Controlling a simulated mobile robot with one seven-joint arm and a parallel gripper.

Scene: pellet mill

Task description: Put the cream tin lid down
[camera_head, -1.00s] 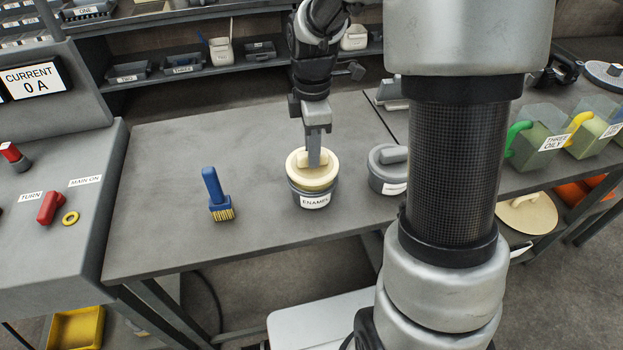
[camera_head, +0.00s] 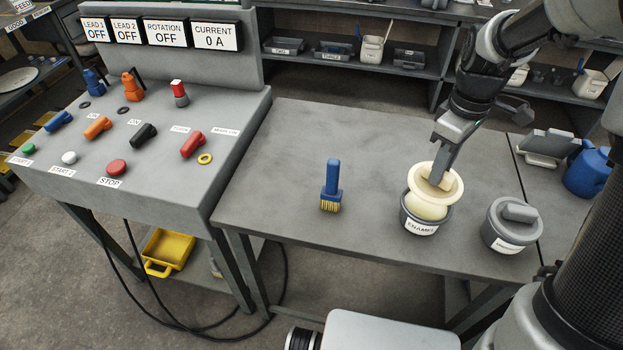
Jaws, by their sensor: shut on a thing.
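The cream tin lid (camera_head: 453,192) is in my gripper (camera_head: 436,178), which is shut on the lid's raised handle. The lid is tilted and lifted a little above the grey tin labelled ENAMEL (camera_head: 419,228). Cream contents show in the tin's open mouth below the lid. Whether the lid's lower edge touches the tin, I cannot tell. The fingertips are partly hidden against the handle.
The grey table (camera_head: 290,150) is bare around and behind the brush. A control console (camera_head: 140,130) borders it on the left.

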